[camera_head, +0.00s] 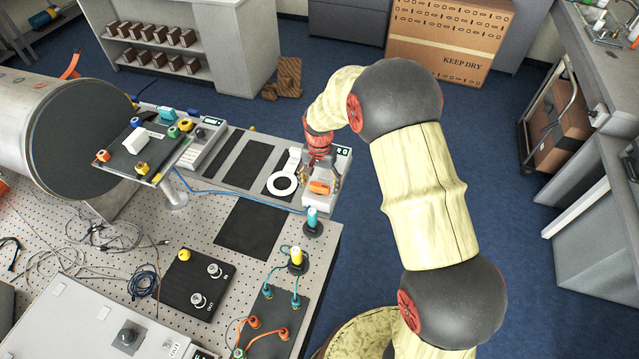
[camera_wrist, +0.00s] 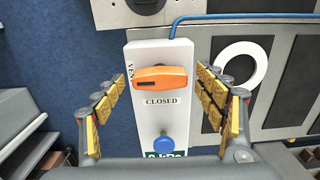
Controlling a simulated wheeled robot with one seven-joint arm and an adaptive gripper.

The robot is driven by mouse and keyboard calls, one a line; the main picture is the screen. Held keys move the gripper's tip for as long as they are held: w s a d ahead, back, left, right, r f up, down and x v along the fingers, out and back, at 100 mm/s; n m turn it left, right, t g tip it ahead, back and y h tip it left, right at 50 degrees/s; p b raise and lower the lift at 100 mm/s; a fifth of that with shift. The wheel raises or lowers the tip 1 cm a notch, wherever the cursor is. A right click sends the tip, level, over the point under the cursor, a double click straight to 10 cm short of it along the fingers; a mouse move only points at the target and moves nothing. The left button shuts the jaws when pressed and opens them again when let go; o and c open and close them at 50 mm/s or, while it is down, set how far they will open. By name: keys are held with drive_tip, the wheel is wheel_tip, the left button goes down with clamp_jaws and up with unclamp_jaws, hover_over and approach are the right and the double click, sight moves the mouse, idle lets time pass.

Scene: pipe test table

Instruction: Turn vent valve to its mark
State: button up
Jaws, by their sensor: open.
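The vent valve has an orange bar handle (camera_wrist: 165,77) on top of a white box (camera_wrist: 150,56). In the wrist view the handle lies almost straight across the box, with a dark stripe at its left end. A "CLOSED" label (camera_wrist: 161,102) sits just below it, and a partly covered "VENT" label (camera_wrist: 130,73) stands at its left. The orange handle also shows in the head view (camera_head: 319,187). My gripper (camera_wrist: 160,80) is open, one padded finger on each side of the handle, with gaps showing. It also shows over the box in the head view (camera_head: 322,173).
A blue knob (camera_wrist: 160,145) and a green kPa display (camera_wrist: 165,155) sit on the same box. A blue hose (camera_wrist: 235,18) runs from its far end. A white ring (camera_wrist: 245,65) lies right of it. A teal-topped post (camera_head: 312,222) stands near the table edge.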

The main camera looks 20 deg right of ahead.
sight(319, 185)
wheel_tip(319, 185, up, 12)
idle(0.6)
idle(0.5)
drive_tip(key=s+r+n+t+b, duration=0.2)
drive_tip(key=s+b, duration=0.4)
drive_tip(key=s, duration=0.9)
drive_tip(key=s+r+n+t+b, duration=0.3)
drive_tip(key=s+r+n+b, duration=0.2)
drive_tip(key=s, duration=1)
drive_tip(key=shift+t+b, duration=0.3)
drive_tip(key=shift+b, duration=0.25)
